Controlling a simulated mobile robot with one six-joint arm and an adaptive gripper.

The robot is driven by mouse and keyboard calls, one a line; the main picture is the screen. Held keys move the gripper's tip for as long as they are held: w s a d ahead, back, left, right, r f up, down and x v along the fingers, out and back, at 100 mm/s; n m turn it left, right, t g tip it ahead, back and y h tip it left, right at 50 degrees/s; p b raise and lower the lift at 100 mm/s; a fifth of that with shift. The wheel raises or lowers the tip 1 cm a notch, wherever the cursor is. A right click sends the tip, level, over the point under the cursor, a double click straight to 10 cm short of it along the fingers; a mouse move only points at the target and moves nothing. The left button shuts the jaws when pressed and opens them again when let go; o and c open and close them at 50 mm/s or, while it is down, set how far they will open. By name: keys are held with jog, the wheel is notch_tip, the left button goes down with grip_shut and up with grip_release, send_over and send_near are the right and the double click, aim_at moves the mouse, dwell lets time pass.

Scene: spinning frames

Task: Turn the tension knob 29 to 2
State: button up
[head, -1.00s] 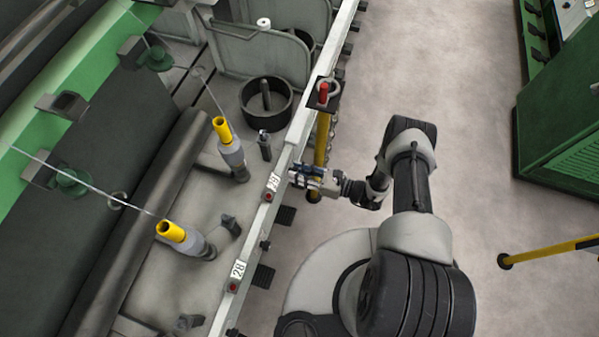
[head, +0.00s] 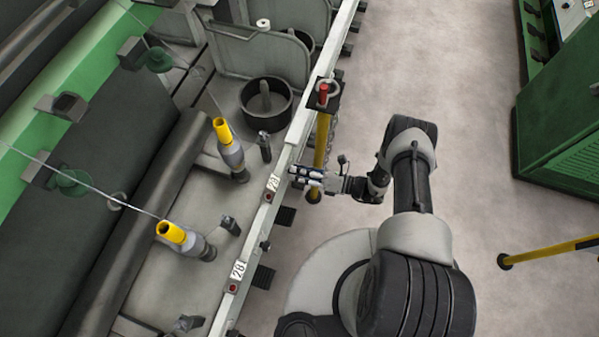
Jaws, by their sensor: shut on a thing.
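The number plate 29 (head: 272,183) is on the pale machine rail, with a red button (head: 268,196) just below it. My gripper (head: 293,171) is at the rail's outer side, up and right of this plate. Its fingers point left at the rail and are shut on the tension knob 29, which the fingers hide. The knob's setting cannot be read from here.
Plate 28 (head: 238,270) and a small dark knob (head: 265,246) are lower on the rail. A yellow post (head: 321,140) with a red top stands close beyond my gripper. Yellow bobbins (head: 171,233) stand behind the rail.

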dwell(0.4)
jog(key=o, duration=1)
jog(key=shift+o, duration=0.2)
jog(key=v, duration=1.2)
jog(key=shift+d+f, duration=0.15)
